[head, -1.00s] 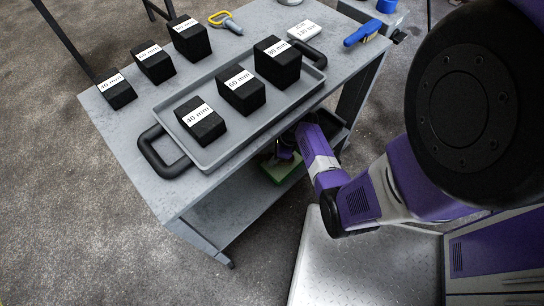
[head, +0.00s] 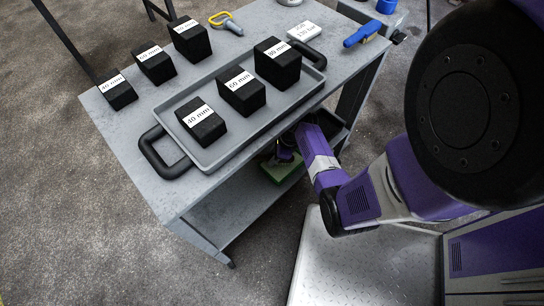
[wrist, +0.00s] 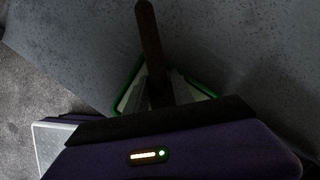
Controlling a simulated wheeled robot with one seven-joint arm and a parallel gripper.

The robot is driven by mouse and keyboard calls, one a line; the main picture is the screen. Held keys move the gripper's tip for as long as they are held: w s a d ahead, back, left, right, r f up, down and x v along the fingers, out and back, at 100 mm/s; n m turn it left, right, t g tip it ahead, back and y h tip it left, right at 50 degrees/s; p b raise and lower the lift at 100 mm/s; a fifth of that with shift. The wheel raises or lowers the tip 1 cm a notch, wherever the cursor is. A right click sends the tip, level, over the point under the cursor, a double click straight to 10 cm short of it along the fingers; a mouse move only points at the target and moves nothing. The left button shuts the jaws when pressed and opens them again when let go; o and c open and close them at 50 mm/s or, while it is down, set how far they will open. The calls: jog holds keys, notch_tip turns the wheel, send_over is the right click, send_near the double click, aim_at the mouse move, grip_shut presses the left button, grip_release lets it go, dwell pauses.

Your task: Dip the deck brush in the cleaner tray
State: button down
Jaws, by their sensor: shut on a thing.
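The deck brush's brown handle (wrist: 150,38) stands up in the wrist view, and my gripper (wrist: 162,92) is shut on it. The brush's head and bristles are hidden behind my gripper and wrist. A green-rimmed, pale shape (wrist: 130,92), apparently the cleaner tray, lies just behind and below my gripper. It shows as a green form (head: 284,172) low by the trolley's lower shelf in the head view. My gripper (head: 284,152) is just above it there, mostly hidden in shadow. I cannot tell whether the bristles touch the tray.
The trolley's upper top (head: 135,125) overhangs my arm's reach. It bears a grey handled tray (head: 215,150) with black labelled blocks, more blocks at left, a yellow-handled tool (head: 226,22) and a blue-handled brush (head: 362,32). The lower shelf (head: 235,205) is bare at its near left.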

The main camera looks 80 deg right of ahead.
jog(key=shift+r+p, duration=3.5)
jog(key=shift+p, duration=0.1)
